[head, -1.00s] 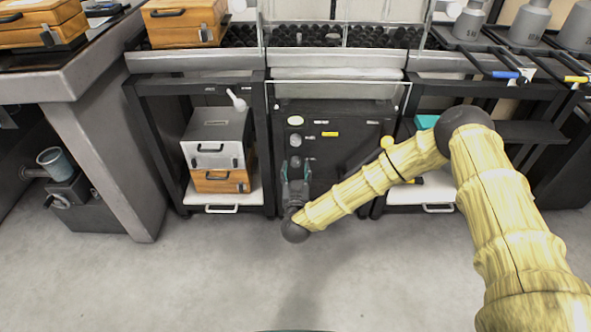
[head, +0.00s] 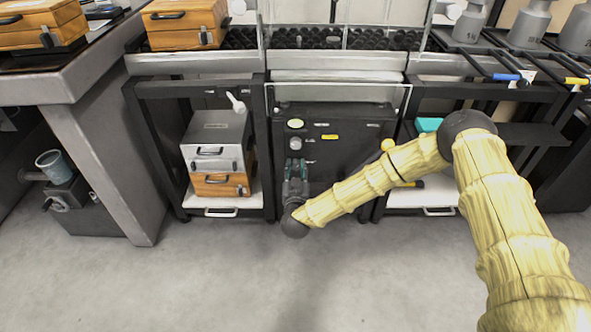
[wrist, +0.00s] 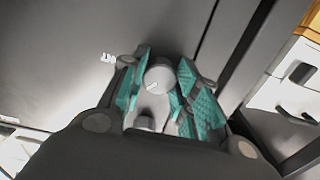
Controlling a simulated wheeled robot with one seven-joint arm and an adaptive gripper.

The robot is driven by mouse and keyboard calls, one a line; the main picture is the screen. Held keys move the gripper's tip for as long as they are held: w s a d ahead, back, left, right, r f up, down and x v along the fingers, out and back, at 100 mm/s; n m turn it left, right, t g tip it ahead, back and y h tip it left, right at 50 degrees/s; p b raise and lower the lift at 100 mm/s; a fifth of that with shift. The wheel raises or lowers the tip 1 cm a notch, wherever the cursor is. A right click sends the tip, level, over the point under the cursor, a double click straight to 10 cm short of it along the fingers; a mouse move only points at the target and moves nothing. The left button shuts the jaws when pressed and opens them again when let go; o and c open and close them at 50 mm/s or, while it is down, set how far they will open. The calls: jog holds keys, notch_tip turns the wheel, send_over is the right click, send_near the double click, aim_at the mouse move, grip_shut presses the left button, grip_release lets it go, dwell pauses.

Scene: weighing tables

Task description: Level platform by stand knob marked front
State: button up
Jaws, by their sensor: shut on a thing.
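The black stand (head: 345,150) under the middle bench carries a column of round pieces at its left side. A grey knob (head: 296,143) sits above my gripper, with a pale oval piece (head: 295,123) higher up. My gripper (head: 296,166) is at the lowest position of this column and hides what is there in the head view. In the wrist view, a round grey knob (wrist: 158,77) with a white mark sits between the teal pads of my gripper (wrist: 160,90), which is shut on it.
A shelf to the left holds a grey case (head: 216,132) on a wooden box (head: 222,186). A clear glass shield (head: 340,95) hangs above. The floor in front is free.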

jog(key=shift+r, duration=0.1)
jog(key=m+p, duration=0.2)
jog(key=shift+r+m+p, duration=0.1)
jog(key=shift+m+p, duration=0.25)
jog(key=shift+m, duration=0.05)
jog(key=m+p, duration=0.1)
jog(key=m, duration=0.1)
jog(key=m+p, duration=0.1)
jog(key=m, duration=0.1)
jog(key=shift+f+m, duration=0.2)
jog(key=shift+m, duration=0.4)
jog(key=o, duration=1)
jog(key=shift+s, duration=0.15)
jog(key=s, duration=1.1)
jog(key=shift+s, duration=0.4)
